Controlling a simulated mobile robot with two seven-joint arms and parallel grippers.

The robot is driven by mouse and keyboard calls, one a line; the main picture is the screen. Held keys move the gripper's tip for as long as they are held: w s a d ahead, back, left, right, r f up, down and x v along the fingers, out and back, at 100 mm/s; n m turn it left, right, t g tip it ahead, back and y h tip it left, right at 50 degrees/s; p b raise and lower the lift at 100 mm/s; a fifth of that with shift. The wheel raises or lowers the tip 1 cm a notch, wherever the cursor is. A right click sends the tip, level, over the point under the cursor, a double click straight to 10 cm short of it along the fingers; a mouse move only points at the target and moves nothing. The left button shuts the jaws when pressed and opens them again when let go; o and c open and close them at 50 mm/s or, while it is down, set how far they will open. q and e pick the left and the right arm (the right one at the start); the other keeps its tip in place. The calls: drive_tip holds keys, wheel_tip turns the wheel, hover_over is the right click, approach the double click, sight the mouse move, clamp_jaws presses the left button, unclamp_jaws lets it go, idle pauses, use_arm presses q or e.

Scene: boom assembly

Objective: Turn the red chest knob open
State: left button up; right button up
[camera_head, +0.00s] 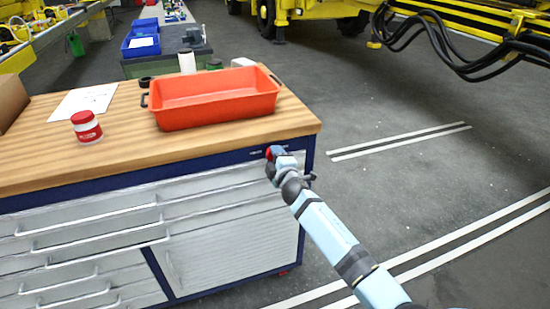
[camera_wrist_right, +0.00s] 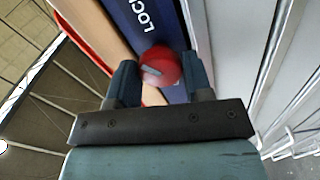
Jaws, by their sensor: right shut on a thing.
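The red chest knob (camera_wrist_right: 160,67) is a round red knob with a pale mark on its face, beside a blue strip (camera_wrist_right: 140,20) with white letters beginning "LOC". In the right wrist view it sits between the two dark fingers of my right gripper (camera_wrist_right: 162,85), which is shut on it. In the head view the knob (camera_head: 274,152) shows as a red spot at the chest's upper right front corner, mostly hidden by my right gripper (camera_head: 277,158). The tool chest (camera_head: 230,235) has grey drawers in a blue frame. My left gripper is not in view.
An orange tray (camera_head: 215,112) and a red and white jar (camera_head: 87,127) stand on the chest's wooden top (camera_head: 45,165), with a sheet of paper (camera_head: 85,101) behind. A yellow machine with hanging black hoses (camera_head: 450,50) is at the upper right. The floor right of the chest is clear.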

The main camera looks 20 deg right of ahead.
drive_tip(key=shift+n, duration=1.1)
drive_tip(key=o, duration=0.9)
drive_tip(key=shift+o, duration=0.2)
drive_tip(key=shift+s, duration=0.15)
drive_tip(key=s, duration=1.3)
drive_tip(key=shift+s+d+p, duration=0.25)
drive_tip(key=shift+s+p, duration=0.05)
drive_tip(key=shift+p, duration=0.15)
drive_tip(key=shift+f, duration=0.1)
